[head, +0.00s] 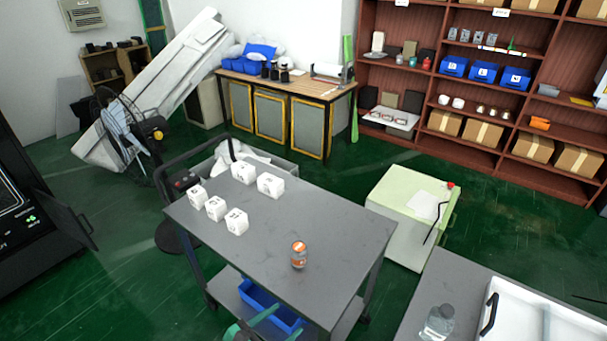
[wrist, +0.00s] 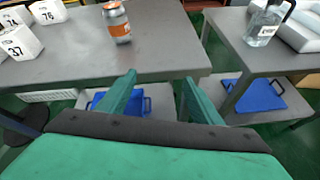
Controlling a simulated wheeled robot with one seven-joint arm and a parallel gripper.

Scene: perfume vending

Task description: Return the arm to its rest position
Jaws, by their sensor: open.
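My gripper (wrist: 158,92) is open and empty in the wrist view, its two green fingers apart in front of the grey table's near edge. In the head view only a green part of my gripper shows at the bottom, below the table. The bottle also shows in the wrist view (wrist: 117,22), beyond the fingers and to the left. Several white numbered cubes (head: 237,221) stand on the table's left part.
A second grey table (head: 433,272) at the lower right bears a clear bottle (head: 437,322) and a white tray (head: 490,296). A blue bin (head: 262,308) sits on the shelf below the first table. A pale green cabinet (head: 403,228) stands behind. The first table's right part is bare.

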